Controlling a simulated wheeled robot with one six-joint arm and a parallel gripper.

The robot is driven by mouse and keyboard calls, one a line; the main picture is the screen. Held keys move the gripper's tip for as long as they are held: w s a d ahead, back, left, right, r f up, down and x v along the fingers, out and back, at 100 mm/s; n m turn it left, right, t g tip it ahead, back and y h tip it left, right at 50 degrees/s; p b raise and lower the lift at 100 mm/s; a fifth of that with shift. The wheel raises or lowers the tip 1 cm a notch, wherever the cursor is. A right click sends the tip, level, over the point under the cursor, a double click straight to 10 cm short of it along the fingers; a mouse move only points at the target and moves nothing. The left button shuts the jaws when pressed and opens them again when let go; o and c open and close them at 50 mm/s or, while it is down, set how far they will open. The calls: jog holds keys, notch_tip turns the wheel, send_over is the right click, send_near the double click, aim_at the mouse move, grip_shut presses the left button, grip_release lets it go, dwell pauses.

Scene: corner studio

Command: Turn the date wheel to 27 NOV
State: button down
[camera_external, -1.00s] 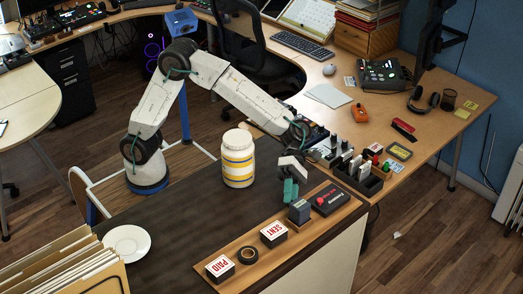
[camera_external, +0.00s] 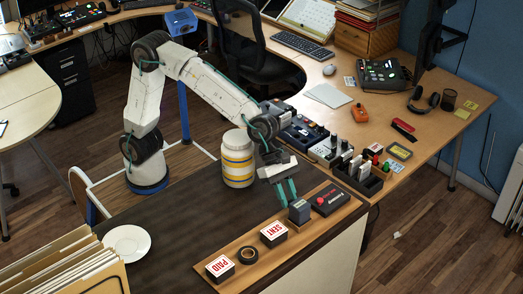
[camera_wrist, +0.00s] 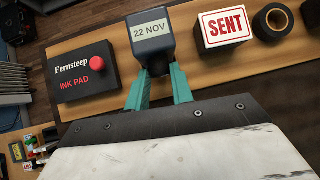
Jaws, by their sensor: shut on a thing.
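The date stamp (camera_wrist: 150,42) is a grey-blue block whose pale label reads 22 NOV in the wrist view. In the outside view the stamp (camera_external: 299,211) stands on the wooden strip. My gripper's teal fingers (camera_wrist: 158,88) lie either side of a dark round part (camera_wrist: 155,64) on the stamp's near side, shut on it. The outside view shows my gripper (camera_external: 288,197) close against the stamp's rear side. The exact contact at the fingertips is partly hidden.
The Fernsteep ink pad (camera_wrist: 84,80), black with a red knob, lies left of the stamp in the wrist view. The SENT block (camera_wrist: 224,28) and a black tape roll (camera_wrist: 273,21) are to its right. A yellow-striped jar (camera_external: 238,158) stands behind my gripper.

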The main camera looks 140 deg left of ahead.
jog(key=shift+d+m+y, duration=0.2)
jog(key=shift+m+y, duration=0.1)
jog(key=shift+y, duration=0.5)
jog(key=shift+d+m+y, duration=0.15)
jog(key=shift+m+y, duration=0.15)
jog(key=shift+y, duration=0.5)
jog(key=shift+f, duration=0.1)
jog(key=c, duration=1.2)
grip_release()
jog(key=v, duration=0.8)
jog(key=shift+d, duration=0.1)
